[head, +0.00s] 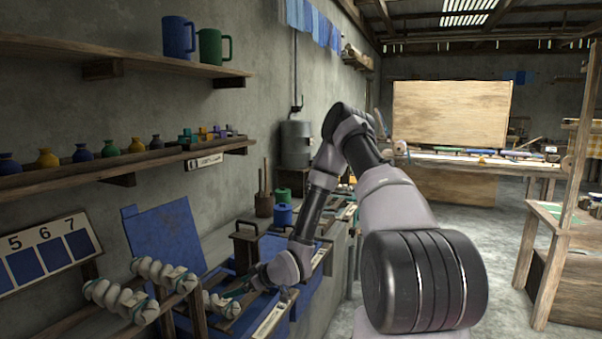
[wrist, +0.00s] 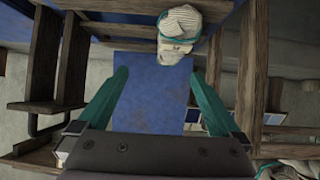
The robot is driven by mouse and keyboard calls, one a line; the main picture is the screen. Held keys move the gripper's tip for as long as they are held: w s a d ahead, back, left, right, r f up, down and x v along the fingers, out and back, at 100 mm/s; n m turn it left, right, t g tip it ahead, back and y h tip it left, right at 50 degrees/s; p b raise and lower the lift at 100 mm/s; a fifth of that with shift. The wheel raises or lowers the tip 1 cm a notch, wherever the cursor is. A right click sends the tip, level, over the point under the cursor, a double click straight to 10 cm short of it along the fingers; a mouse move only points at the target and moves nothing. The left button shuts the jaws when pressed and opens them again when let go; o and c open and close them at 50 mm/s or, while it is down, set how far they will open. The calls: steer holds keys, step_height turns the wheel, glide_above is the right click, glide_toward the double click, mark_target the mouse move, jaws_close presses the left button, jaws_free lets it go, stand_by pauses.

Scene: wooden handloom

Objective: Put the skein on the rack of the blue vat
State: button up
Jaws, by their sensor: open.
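My gripper (wrist: 160,76) is open and empty, with its two teal fingers spread. In the wrist view a cream skein with a teal tie (wrist: 180,28) lies on a wooden rail just beyond the fingertips, apart from them. In the head view my gripper (head: 243,289) is low over the wooden frames, close to a pale skein (head: 221,305). Two more twisted white skeins (head: 166,273) (head: 120,300) lie to its left. A flat blue surface (wrist: 150,90) shows between the fingers. I cannot tell for sure which part is the blue vat or its rack.
Wooden posts and rails (wrist: 73,60) stand close on both sides of the fingers. A blue panel (head: 166,237) leans at the wall. Shelves with small pots (head: 83,153) and mugs run along the left wall. A clear concrete floor (head: 505,275) lies to the right.

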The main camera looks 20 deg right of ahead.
steer(key=s+d+r+m+h, duration=0.15)
steer(key=d+r, duration=0.25)
steer(key=r, duration=0.5)
steer(key=d+r+m+g+h, duration=0.1)
steer(key=d+r+m+h, duration=0.15)
steer(key=d+r, duration=0.45)
steer(key=s+d+r+m+h, duration=0.1)
steer(key=d+r+h, duration=0.15)
steer(key=r, duration=0.85)
steer(key=s+r+m, duration=0.4)
steer(key=s+r, duration=0.5)
steer(key=s, duration=0.3)
steer(key=s+r+m, duration=0.4)
steer(key=s+r, duration=0.5)
steer(key=s, duration=0.3)
steer(key=shift+s+a+r+y, duration=0.15)
steer(key=shift+s+a+y, duration=0.15)
steer(key=shift+a+y, duration=0.15)
